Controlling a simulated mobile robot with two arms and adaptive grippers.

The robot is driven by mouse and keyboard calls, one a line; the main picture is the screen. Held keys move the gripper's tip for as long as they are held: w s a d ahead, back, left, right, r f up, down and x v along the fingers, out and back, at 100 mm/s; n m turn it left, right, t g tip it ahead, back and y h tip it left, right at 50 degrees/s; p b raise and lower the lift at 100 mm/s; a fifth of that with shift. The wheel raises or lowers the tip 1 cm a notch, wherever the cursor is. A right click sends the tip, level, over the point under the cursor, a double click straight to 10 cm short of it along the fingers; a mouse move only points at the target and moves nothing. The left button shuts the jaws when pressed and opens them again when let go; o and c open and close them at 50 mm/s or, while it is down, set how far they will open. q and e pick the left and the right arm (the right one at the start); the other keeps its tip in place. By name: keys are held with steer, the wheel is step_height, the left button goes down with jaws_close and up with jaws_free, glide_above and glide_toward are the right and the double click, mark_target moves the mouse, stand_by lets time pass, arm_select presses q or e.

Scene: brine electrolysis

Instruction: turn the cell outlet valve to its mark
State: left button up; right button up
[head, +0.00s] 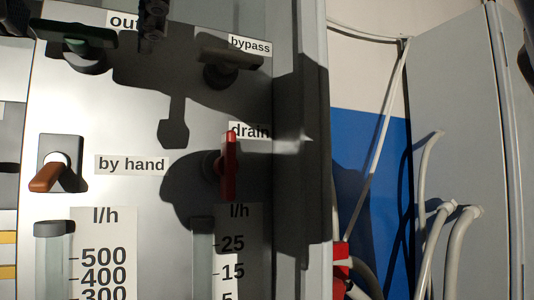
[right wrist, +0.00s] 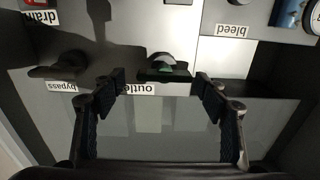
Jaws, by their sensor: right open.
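The outlet valve (head: 76,45) has a dark bar handle with a green part, lying roughly level at the upper left of the panel in the head view. Its label is partly covered there. In the right wrist view, which shows the panel upside down, the outlet valve (right wrist: 165,70) sits ahead, between the fingers' lines. My right gripper (right wrist: 159,82) is open and empty, its fingers spread either side of the handle, apparently not touching it. In the head view only a dark part of the right gripper (head: 152,24) shows, right of the valve. I cannot make out the mark. My left gripper is not in view.
The black bypass handle (head: 232,58) is right of the outlet valve. Below are the red drain handle (head: 229,166) and the orange by-hand lever (head: 47,176). Flow tubes (head: 54,260) stand lower down. A grey cabinet edge (head: 313,150) borders the panel; hoses (head: 432,220) hang beyond it.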

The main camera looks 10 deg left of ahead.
steer(key=shift+w+a+f, duration=0.25)
steer(key=shift+a+f, duration=0.15)
steer(key=shift+a, duration=0.25)
steer(key=shift+w+a+f, duration=0.1)
steer(key=shift+w, duration=0.05)
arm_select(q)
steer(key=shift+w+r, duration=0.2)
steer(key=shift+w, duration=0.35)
arm_select(e)
steer(key=c, duration=1.2)
